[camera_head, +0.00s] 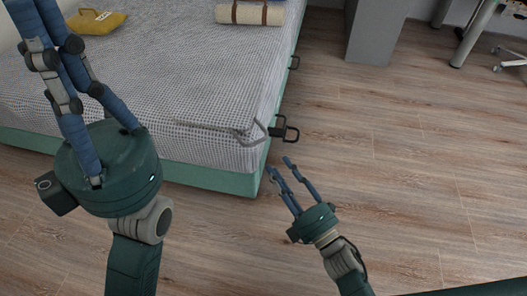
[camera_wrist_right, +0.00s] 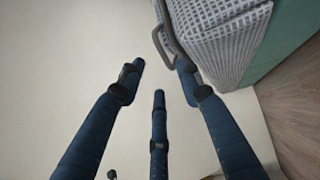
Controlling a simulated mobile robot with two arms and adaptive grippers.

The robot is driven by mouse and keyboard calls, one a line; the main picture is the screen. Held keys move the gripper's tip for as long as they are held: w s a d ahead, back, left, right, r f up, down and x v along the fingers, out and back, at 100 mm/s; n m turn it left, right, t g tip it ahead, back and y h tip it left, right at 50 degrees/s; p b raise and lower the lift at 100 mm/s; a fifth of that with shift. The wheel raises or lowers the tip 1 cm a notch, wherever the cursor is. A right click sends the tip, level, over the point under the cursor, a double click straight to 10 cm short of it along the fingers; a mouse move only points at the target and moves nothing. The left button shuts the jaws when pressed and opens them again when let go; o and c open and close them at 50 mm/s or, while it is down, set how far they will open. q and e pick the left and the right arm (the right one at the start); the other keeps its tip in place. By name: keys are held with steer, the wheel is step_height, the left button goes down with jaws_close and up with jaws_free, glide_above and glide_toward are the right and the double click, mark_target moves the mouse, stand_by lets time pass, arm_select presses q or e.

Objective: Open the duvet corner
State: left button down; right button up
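The duvet (camera_head: 190,85), grey with a waffle weave, lies flat over the bed. Its near right corner (camera_head: 250,135) carries a grey angular loop (camera_head: 258,127) on top; the corner also shows in the right wrist view (camera_wrist_right: 225,30). My right gripper (camera_head: 277,166) is empty, its fingers spread, just below and right of this corner. In the right wrist view the loop (camera_wrist_right: 165,45) appears close to one fingertip; whether they touch I cannot tell. My left gripper (camera_head: 38,12) is large in the left foreground, fingers apart and nothing seen in them.
The bed has a green base (camera_head: 210,178) with black handles (camera_head: 285,131) on its right side. A yellow pouch (camera_head: 95,22) and a rolled beige blanket (camera_head: 250,13) lie on the duvet. A grey cabinet (camera_head: 375,30) stands behind right. The wooden floor (camera_head: 400,150) right of the bed is clear.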

mark_target(259, 142)
steer(key=b+x, duration=0.2)
steer(key=x, duration=0.6)
steer(key=shift+w+a+r, duration=0.1)
steer(key=shift+w+a, duration=0.1)
steer(key=shift+w, duration=0.1)
jaws_close()
